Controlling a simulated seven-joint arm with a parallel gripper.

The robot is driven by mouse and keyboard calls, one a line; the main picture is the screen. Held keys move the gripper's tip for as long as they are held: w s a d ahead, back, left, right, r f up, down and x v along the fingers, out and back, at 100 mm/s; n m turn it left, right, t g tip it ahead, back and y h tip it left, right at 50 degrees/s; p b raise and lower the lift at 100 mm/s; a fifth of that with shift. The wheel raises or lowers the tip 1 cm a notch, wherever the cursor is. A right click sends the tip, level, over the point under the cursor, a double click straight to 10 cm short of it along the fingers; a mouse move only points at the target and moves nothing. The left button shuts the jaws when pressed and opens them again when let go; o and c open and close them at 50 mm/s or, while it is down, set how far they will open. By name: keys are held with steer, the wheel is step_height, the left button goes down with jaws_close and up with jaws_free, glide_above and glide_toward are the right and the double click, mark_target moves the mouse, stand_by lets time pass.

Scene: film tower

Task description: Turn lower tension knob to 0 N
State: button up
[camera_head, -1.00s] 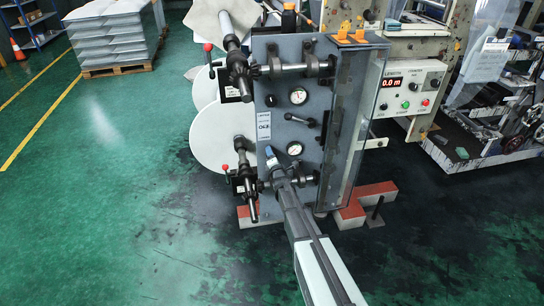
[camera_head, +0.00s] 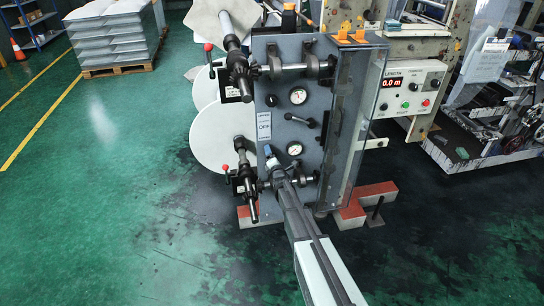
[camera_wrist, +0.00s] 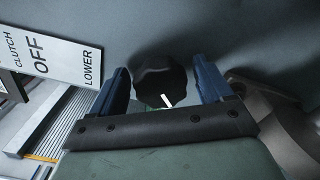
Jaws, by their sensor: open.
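The lower tension knob (camera_wrist: 161,80) is black and ribbed, with a white mark on its face toward the bottom of the wrist view. My gripper (camera_wrist: 160,70) is open, with one blue finger on each side of the knob and small gaps visible between. I cannot tell whether a finger touches it. In the head view my gripper (camera_head: 268,154) is at the grey panel (camera_head: 280,121), left of the lower gauge (camera_head: 294,148), and the knob is hidden there. The gauge needle is too small to read.
The sign (camera_wrist: 55,52) reading CLUTCH, OFF and LOWER is left of the knob in the wrist view. A dark metal part (camera_wrist: 265,95) lies close to the right finger. In the head view, a lever with a red ball (camera_head: 225,168) and roller shafts stand nearby.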

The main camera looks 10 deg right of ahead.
steer(key=s, duration=1.3)
steer(key=shift+s, duration=0.4)
steer(key=s+d+f+m+g+h, duration=0.15)
steer(key=s+f+m+g, duration=0.25)
steer(key=f+m+g, duration=0.5)
steer(key=s+f+m+g, duration=0.4)
steer(key=s+f+m, duration=0.5)
steer(key=s, duration=0.4)
steer(key=s+a+f+m+g, duration=0.1)
steer(key=s+g, duration=0.3)
steer(key=s, duration=1)
steer(key=s+a+f+m+g+y, duration=0.1)
steer(key=s+a+f+m+g, duration=0.1)
steer(key=s, duration=1.3)
steer(key=s+a+f+m+g, duration=0.2)
steer(key=s+g, duration=0.3)
steer(key=s, duration=1)
steer(key=shift+s+a+f+m+g, duration=0.2)
steer(key=shift+a+m+g, duration=0.15)
steer(key=shift+a, duration=0.2)
